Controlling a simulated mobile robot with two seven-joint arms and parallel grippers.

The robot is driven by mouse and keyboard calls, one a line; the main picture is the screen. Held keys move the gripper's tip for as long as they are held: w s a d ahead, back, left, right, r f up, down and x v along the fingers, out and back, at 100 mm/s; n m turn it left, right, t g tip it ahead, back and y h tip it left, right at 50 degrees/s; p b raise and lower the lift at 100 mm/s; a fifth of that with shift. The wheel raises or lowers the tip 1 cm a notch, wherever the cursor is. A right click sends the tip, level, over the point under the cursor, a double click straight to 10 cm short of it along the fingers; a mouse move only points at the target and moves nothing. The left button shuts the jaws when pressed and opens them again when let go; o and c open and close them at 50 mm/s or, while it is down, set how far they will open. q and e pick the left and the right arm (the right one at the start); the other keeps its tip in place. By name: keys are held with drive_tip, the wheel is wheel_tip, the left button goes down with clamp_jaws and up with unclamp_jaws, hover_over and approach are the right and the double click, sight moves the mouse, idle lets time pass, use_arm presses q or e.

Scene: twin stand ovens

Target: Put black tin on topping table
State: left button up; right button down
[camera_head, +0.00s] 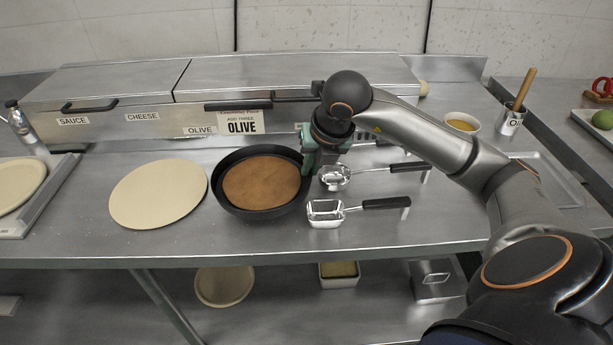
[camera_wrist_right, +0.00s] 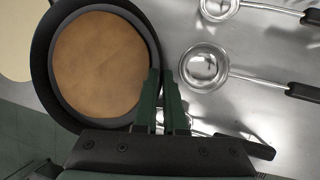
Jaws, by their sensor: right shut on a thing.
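The black tin (camera_head: 262,213) is round, with a brown round base (camera_head: 261,183) inside it. It is on or just over the steel topping table (camera_head: 420,228), level, and I cannot tell if it is touching. My right gripper (camera_head: 310,168) comes down at the tin's right edge, shut on its rim. In the right wrist view the fingers (camera_wrist_right: 164,95) meet at the right side of the tin (camera_wrist_right: 45,75). My left gripper is not in view.
A pale dough disc (camera_head: 158,194) lies just left of the tin. Several ladles, including a square one (camera_head: 326,212), lie to the right. Behind stands a lidded steel topping unit (camera_head: 120,80) with an OLIVE label (camera_head: 242,123). A yellow-filled bowl (camera_head: 462,123) stands back right. The front strip is clear.

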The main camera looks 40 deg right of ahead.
sight(307, 179)
drive_tip(key=shift+w+a+f, duration=0.15)
drive_tip(key=shift+w+f, duration=0.15)
drive_tip(key=shift+f, duration=0.1)
wheel_tip(307, 179, down, 4)
drive_tip(key=shift+w+r, duration=0.15)
drive_tip(key=shift+r, duration=0.05)
drive_tip(key=c, duration=1)
unclamp_jaws()
drive_tip(key=shift+r, duration=0.1)
drive_tip(key=p+v, duration=0.1)
drive_tip(key=v, duration=1)
drive_tip(key=shift+s+r, duration=0.2)
drive_tip(key=shift+r, duration=0.2)
drive_tip(key=shift+a, duration=0.1)
